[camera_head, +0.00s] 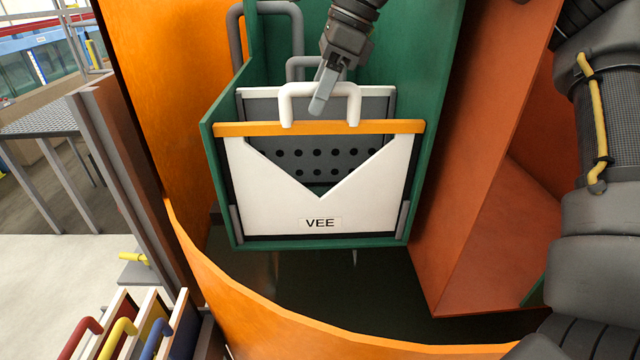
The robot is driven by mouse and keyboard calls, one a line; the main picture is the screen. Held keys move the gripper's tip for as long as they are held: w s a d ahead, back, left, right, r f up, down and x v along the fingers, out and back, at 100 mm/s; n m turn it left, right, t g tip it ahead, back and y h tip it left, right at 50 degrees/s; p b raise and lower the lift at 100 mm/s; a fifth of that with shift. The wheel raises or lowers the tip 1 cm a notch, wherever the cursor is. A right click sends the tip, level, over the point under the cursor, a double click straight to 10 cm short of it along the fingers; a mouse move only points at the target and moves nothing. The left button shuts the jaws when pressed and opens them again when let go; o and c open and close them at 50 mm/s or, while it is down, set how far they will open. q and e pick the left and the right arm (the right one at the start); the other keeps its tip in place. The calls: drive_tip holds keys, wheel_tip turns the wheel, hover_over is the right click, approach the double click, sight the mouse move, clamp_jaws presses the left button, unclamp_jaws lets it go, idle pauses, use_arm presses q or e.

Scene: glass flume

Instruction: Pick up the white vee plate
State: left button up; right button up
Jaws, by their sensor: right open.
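The white vee plate (270,205) stands upright in a green holder (218,190). It has a V-shaped notch, an orange top strip and a label reading VEE. Its white handle (287,108) rises from the top edge. My right gripper (322,95) comes down from the top of the view, and its fingers are at the handle's top bar, overlapping it in the picture. It is open and does not hold the handle. I cannot tell whether a finger touches the handle. My left gripper is not in view.
A dark perforated panel (310,160) shows through the notch. Grey handles (238,40) stand behind. Orange walls (500,210) surround the holder. At lower left are plates with red, yellow and blue handles (120,335). A dark arm link of mine fills the right edge.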

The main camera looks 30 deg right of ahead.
drive_tip(key=shift+c, duration=0.2)
clamp_jaws()
idle(1.4)
